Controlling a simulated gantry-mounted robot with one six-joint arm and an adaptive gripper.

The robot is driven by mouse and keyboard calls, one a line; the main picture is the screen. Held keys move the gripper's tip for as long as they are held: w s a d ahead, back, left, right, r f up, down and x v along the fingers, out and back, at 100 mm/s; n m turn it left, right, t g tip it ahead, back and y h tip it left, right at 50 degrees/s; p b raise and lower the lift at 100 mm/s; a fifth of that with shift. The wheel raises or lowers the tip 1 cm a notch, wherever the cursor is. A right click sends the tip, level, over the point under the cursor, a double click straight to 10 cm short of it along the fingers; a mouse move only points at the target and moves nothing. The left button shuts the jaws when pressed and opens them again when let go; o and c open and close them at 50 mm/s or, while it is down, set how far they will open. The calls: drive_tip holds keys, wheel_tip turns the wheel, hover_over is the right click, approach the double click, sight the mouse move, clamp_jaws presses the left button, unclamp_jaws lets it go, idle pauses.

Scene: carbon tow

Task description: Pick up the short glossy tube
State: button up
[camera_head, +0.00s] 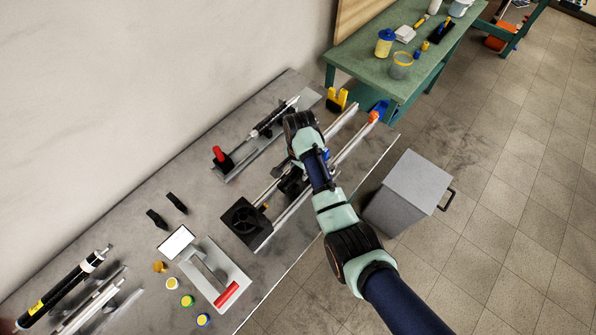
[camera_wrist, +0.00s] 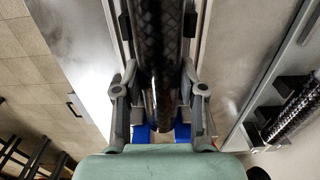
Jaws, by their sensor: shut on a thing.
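The glossy tube (camera_wrist: 158,40) is black with a woven pattern and runs up the middle of the wrist view. My gripper (camera_wrist: 158,85) has its grey fingers on both sides of the tube and is shut on it. Blue parts show below the tube between the fingers. In the head view, my arm reaches over the machine with two long rails (camera_head: 346,150) on the grey bench and hides most of the gripper and the tube. I cannot tell whether the tube is clear of the machine.
A second black woven tube (camera_wrist: 297,108) lies to the right in a holder, which shows in the head view (camera_head: 275,117) with a red-handled clamp (camera_head: 220,156). A long black tube (camera_head: 62,292) is at the lower left. A grey bin (camera_head: 408,190) stands beside the bench. A green table (camera_head: 350,62) is behind.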

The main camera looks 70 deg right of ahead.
wheel_tip(320, 180, up, 20)
drive_tip(key=p, duration=1.1)
